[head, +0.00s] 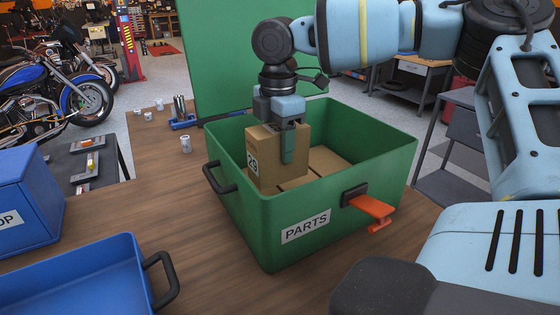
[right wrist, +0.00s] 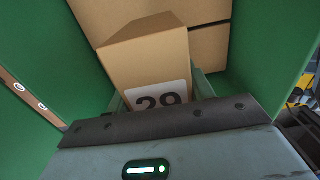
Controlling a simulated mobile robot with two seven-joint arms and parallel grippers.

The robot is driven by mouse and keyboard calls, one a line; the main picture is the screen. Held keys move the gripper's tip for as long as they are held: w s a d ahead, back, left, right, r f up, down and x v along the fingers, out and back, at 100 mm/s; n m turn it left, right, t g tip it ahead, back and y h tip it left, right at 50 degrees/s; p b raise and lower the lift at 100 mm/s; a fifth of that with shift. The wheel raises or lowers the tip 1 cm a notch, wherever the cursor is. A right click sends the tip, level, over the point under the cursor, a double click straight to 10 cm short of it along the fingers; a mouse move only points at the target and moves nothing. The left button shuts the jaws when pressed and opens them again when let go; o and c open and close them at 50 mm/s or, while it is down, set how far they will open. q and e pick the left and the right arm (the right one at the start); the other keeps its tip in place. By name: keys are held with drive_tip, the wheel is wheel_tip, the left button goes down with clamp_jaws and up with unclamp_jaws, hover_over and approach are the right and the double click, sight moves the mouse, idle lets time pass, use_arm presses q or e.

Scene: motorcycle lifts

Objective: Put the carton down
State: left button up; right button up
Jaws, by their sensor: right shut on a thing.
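A brown carton (head: 266,160) with a "29" label is upright in the left part of the green PARTS crate (head: 345,207), partly below its rim. My right gripper (head: 288,150) is shut on the carton from above. In the right wrist view the carton (right wrist: 150,65) stands in front of the gripper with its "29" label showing. Whether its underside touches anything is hidden by the crate wall. My left gripper is not in view.
Other brown cartons (head: 325,160) lie in the crate. The crate has an orange latch (head: 370,206) and a black handle (head: 218,178). A blue bin (head: 85,280) and a blue box (head: 25,200) stand at left. Small metal cans (head: 186,145) stand on the wooden table (head: 150,205).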

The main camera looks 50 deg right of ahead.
sight(278, 164)
drive_tip(key=shift+f, duration=2.45)
drive_tip(key=shift+f, duration=0.1)
drive_tip(key=o, duration=1.1)
wheel_tip(278, 164, up, 12)
drive_tip(key=shift+r, duration=0.15)
